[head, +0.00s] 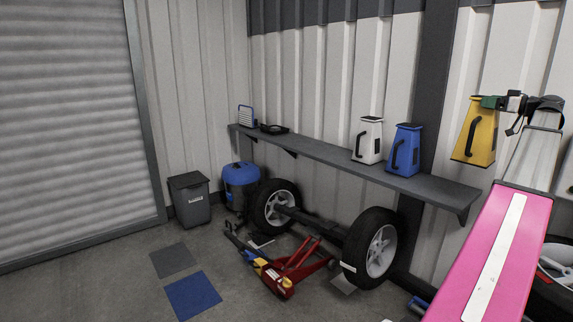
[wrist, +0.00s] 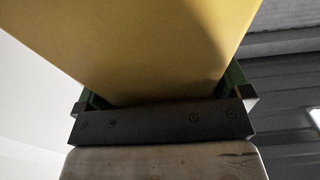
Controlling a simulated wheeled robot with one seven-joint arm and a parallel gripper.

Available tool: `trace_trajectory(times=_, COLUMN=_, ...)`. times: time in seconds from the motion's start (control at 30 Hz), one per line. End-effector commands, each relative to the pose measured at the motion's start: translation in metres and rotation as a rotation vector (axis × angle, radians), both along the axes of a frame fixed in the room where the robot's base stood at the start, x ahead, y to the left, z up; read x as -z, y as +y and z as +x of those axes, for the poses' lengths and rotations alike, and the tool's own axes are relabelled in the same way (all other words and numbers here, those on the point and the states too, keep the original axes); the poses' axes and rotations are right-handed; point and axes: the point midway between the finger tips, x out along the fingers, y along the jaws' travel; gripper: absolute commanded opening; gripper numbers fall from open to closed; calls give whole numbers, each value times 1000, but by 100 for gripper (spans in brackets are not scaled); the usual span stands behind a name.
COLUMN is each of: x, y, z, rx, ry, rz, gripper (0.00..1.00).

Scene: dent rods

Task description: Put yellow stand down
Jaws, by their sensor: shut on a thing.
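The yellow stand (head: 476,135) is a tapered block with a dark top and a black handle on its side. It is held up in the air, roughly upright, at the right of the head view, beyond the right part of the shelf. My gripper (head: 491,102) is shut on its upper part. In the wrist view the yellow stand (wrist: 150,50) fills the upper middle, between the green fingers of my gripper (wrist: 165,100). The stand's base does not show in the wrist view.
A grey wall shelf (head: 320,155) carries a white stand (head: 368,140) and a blue stand (head: 403,150). A blue square (head: 193,296) and a grey square (head: 172,260) lie on the floor. Wheels on an axle (head: 320,225), a red jack (head: 290,270) and a grey bin (head: 190,200) stand below.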

Motion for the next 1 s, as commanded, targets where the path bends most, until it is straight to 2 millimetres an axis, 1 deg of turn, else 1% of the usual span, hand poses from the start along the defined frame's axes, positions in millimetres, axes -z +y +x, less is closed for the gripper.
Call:
trace_trajectory(times=0.2, x=3, y=7, z=6, rx=13, ry=-2, rz=2, gripper=22)
trace_trajectory(times=0.37, x=10, y=19, z=15, rx=30, ry=-2, rz=2, gripper=22)
trace_trajectory(times=0.57, x=22, y=40, z=31, rx=64, ry=-3, rz=2, gripper=22)
trace_trajectory(times=0.77, x=40, y=69, z=52, rx=111, ry=-2, rz=2, gripper=22)
trace_trajectory(times=0.87, x=51, y=90, z=64, rx=143, ry=-2, rz=2, gripper=22)
trace_trajectory(times=1.0, x=71, y=124, z=84, rx=201, ry=-1, rz=3, gripper=22)
